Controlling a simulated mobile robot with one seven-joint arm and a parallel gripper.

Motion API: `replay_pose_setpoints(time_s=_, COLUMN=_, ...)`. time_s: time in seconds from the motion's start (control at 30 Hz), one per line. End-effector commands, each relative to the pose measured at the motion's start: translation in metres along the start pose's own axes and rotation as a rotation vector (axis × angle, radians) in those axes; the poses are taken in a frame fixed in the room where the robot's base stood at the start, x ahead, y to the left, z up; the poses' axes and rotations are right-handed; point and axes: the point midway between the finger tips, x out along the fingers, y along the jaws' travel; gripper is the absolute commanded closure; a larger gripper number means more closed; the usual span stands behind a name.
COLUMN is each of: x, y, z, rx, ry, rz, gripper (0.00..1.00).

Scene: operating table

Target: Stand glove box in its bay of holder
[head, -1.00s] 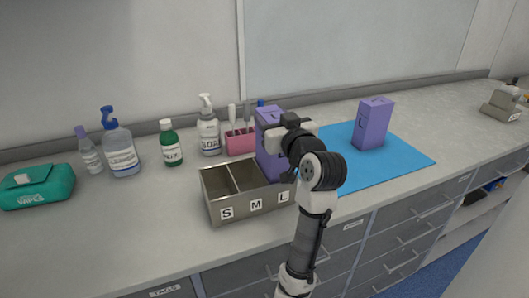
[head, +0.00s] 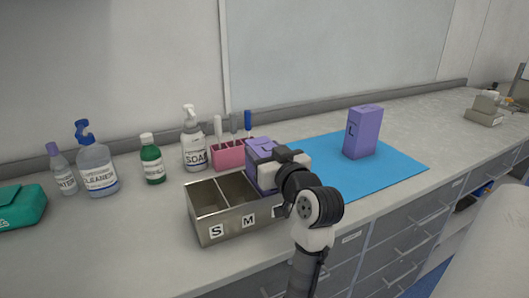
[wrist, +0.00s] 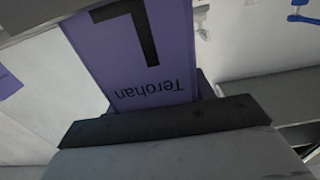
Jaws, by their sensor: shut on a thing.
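A purple glove box (head: 262,152) is held by my gripper (head: 286,157) at the right-hand bay of the metal holder (head: 232,228). Its top stands above the holder's rim and its lower part is hidden in the bay, so I cannot tell if it rests on the bottom. In the wrist view the glove box (wrist: 135,60) shows a large black L and the word "Terohan" against my gripper's dark finger (wrist: 165,120). The S and M bays are empty. My arm covers the holder's right end.
A second purple box (head: 362,132) marked L stands on a blue mat (head: 400,172) to the right. A pink rack (head: 229,155) stands close behind the holder. Soap (head: 194,145), a green bottle (head: 152,162), a cleaner bottle (head: 97,170) and a teal pack (head: 18,207) line the left.

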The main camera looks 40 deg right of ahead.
Motion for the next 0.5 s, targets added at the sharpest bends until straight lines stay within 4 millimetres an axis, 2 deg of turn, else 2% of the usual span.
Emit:
replay_pose_setpoints(time_s=0.03, x=0.0001, y=-0.0001, z=0.0016, rx=0.0, ry=0.0, rz=0.0, gripper=0.45)
replay_pose_setpoints(time_s=0.2, x=0.0002, y=-0.0001, z=0.0009, rx=0.0, ry=0.0, rz=0.0, gripper=0.26)
replay_pose_setpoints(time_s=0.5, x=0.0002, y=-0.0001, z=-0.0021, rx=0.0, ry=0.0, rz=0.0, gripper=0.26)
